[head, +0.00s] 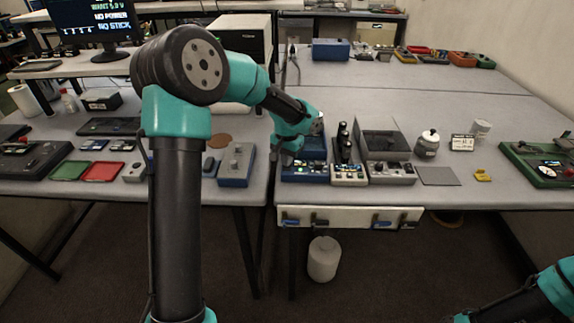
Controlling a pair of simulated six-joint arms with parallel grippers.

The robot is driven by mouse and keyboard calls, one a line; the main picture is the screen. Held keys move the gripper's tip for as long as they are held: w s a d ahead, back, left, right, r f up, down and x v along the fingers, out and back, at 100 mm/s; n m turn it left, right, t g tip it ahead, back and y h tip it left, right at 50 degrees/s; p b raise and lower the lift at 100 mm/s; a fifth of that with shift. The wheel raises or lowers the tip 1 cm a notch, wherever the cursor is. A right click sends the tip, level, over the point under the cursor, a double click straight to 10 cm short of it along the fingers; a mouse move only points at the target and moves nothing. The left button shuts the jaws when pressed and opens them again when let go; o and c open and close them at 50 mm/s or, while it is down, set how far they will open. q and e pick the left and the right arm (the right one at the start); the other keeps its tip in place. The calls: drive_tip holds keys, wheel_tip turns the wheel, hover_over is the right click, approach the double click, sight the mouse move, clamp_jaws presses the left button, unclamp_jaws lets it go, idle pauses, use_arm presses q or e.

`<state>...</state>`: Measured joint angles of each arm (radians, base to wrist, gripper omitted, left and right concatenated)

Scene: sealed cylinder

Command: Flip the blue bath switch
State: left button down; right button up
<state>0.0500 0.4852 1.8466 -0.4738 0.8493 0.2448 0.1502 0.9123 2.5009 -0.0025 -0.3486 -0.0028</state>
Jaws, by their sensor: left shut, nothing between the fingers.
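The blue bath (316,147) is a blue box near the front edge of the bench, just right of the table seam. Its front panel (304,173) carries small light and dark controls. They are too small to tell which one is the switch or how it is set. My left gripper (287,158) is shut and empty, pointing down at the left side of the bath, just above the front panel. My arm and gripper hide part of the bath, and I cannot tell if the fingers touch it. Only links of my right arm show at the bottom right; its gripper is out of view.
Beside the bath stand a white-fronted unit (348,174) with tall black parts and a grey open bath (391,173). A blue-grey box (236,167) stands left.

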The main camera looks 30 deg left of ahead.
use_arm(q)
drive_tip(key=shift+f, duration=0.5)
idle(0.3)
drive_tip(key=shift+r, duration=3.55)
